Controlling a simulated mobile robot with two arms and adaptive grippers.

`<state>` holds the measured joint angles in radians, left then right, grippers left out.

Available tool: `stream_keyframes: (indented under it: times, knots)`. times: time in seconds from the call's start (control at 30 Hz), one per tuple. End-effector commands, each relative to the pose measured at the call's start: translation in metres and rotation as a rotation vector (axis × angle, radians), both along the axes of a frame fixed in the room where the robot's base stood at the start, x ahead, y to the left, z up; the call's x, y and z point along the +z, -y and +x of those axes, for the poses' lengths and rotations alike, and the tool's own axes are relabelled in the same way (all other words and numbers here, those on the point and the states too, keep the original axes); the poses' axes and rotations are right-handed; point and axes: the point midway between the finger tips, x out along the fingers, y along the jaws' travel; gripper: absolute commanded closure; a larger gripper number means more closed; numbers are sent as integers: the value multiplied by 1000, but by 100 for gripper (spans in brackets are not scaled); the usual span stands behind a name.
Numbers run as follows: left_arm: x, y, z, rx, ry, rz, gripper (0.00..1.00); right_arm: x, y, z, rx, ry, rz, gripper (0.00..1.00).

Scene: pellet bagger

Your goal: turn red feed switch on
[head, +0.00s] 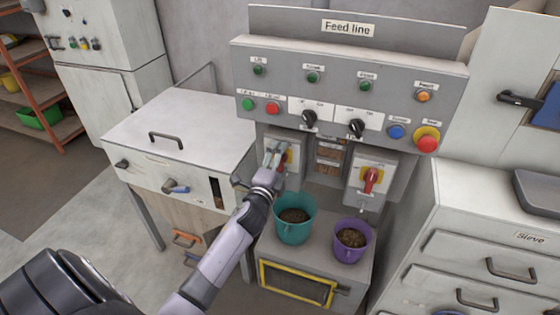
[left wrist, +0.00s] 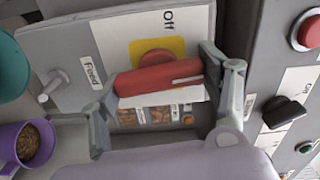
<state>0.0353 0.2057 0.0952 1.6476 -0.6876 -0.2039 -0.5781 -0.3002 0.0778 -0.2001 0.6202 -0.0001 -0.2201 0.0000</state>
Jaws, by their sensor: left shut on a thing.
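The red feed switch (left wrist: 160,75) is a red handle on a yellow plate, with labels "Feed" and "Off" beside it in the left wrist view. In that view its handle lies crosswise in the picture. My left gripper (left wrist: 167,85) has a finger at each end of the handle and is shut on it. In the head view my left gripper (head: 272,163) is at the left switch box under the "Feed line" panel (head: 440,75) and largely hides the switch. My right gripper is not in view.
A second red switch (head: 371,179) on a yellow plate is to the right. A teal bucket (head: 293,233) and a purple bucket (head: 350,259), both holding brown pellets, stand below the switches, close to my left arm. Drawers (head: 455,258) stand at the right.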

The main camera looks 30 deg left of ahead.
Motion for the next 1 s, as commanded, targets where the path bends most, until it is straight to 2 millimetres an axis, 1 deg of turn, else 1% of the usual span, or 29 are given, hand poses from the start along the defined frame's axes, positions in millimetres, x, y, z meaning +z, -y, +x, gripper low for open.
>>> stream_keyframes:
  times: [0.1,0.3,0.83,0.87,1.0]
  knots:
    - [0,0,0,-1,-13,54,58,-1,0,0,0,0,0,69]
    - [-1,1,0,-1,-27,107,58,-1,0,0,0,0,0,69]
    - [-1,0,0,-1,-32,128,58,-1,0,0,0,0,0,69]
    - [-1,0,0,-1,-32,128,29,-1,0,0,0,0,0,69]
    - [-1,0,0,0,-32,127,19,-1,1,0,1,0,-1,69]
